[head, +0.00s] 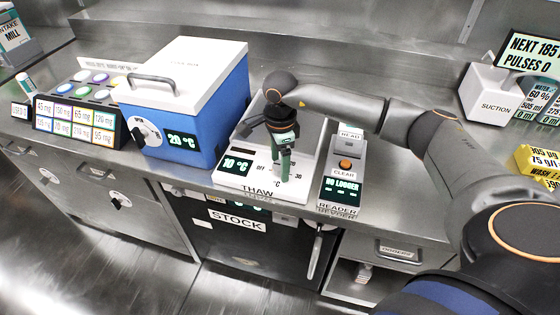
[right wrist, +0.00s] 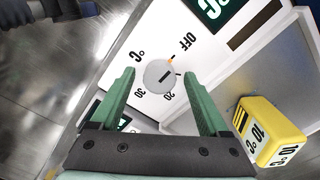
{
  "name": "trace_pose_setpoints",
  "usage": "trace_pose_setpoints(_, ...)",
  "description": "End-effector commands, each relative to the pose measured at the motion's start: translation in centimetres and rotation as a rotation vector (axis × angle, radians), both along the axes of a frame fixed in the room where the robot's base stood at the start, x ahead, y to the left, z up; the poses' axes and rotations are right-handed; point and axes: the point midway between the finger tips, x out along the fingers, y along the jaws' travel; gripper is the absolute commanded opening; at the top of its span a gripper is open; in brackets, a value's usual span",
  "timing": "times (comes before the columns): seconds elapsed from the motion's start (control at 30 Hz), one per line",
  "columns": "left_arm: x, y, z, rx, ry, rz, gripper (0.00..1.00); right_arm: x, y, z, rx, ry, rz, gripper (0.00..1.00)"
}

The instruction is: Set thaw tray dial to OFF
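The white thaw tray (head: 232,186) stands on the counter, its front labelled THAW and its display (head: 237,163) reading 10 °C. Its round grey dial (right wrist: 158,76) shows in the right wrist view, with OFF, 20 and 30 printed around it. A small orange mark sits at the dial's edge on the side toward OFF. My right gripper (head: 283,172) points down over the tray's front panel and hides the dial in the head view. Its green fingers are apart, one on each side of the dial; I cannot tell whether they touch it. My left gripper is not in view.
A blue box (head: 218,110) with a white lid stands left of the tray. The reader (head: 343,168) with an orange button stands close on the right. A yellow block (right wrist: 268,128) marked 10 °C is beside my right finger. Bare counter lies behind.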

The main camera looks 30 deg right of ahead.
Motion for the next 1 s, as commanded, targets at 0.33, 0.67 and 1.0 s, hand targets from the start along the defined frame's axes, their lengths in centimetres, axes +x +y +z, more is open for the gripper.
trace_pose_setpoints(0.33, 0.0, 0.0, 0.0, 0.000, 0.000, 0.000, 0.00, 0.0, 0.0, 0.7, 0.000, -0.001, -0.001, 0.79)
trace_pose_setpoints(0.67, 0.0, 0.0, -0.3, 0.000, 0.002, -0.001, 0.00, 0.1, -0.1, 7.4, -0.001, -0.004, -0.001, 0.79)
trace_pose_setpoints(1.0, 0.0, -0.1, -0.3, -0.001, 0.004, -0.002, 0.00, 0.0, 0.0, 12.1, 0.000, -0.001, -0.001, 0.79)
